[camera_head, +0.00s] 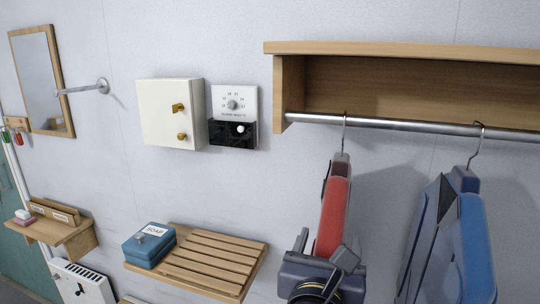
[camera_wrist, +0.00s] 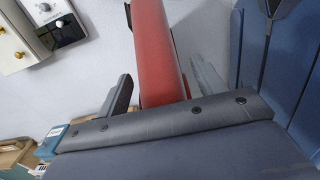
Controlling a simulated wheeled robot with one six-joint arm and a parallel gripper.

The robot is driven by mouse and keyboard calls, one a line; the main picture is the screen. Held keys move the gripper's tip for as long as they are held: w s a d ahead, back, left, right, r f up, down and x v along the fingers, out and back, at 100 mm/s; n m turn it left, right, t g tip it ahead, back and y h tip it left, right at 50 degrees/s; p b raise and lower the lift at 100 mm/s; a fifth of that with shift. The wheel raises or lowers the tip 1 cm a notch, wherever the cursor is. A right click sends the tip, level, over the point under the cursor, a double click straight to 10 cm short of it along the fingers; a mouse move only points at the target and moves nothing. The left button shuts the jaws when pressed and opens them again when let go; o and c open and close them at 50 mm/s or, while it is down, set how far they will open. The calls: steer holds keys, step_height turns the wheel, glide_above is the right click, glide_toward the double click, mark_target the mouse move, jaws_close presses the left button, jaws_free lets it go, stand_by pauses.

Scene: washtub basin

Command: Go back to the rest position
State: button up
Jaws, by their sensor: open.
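My gripper (camera_head: 325,246) is low in the middle of the head view, in front of a red hanging item (camera_head: 335,207). In the wrist view its two dark fingers (camera_wrist: 162,78) are spread apart. The red item (camera_wrist: 158,45) shows between and beyond them, and I cannot tell whether they touch it. The red item hangs from a hook on the metal rail (camera_head: 410,125), with a grey top and its lower part hidden by my gripper. No marked rest position shows.
A blue-grey hanging item (camera_head: 472,245) is close on the right. A wooden shelf (camera_head: 410,48) is above the rail. Left are a slatted rack (camera_head: 210,262), a blue soap box (camera_head: 149,247), a cream cabinet (camera_head: 165,115), a dial panel (camera_head: 235,103), and a mirror (camera_head: 37,80) with a wall peg (camera_head: 85,88).

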steer(key=shift+p+v, duration=0.6)
steer(key=shift+v, duration=2.1)
steer(key=shift+f, duration=0.1)
steer(key=shift+d+f, duration=0.1)
steer(key=shift+d, duration=0.05)
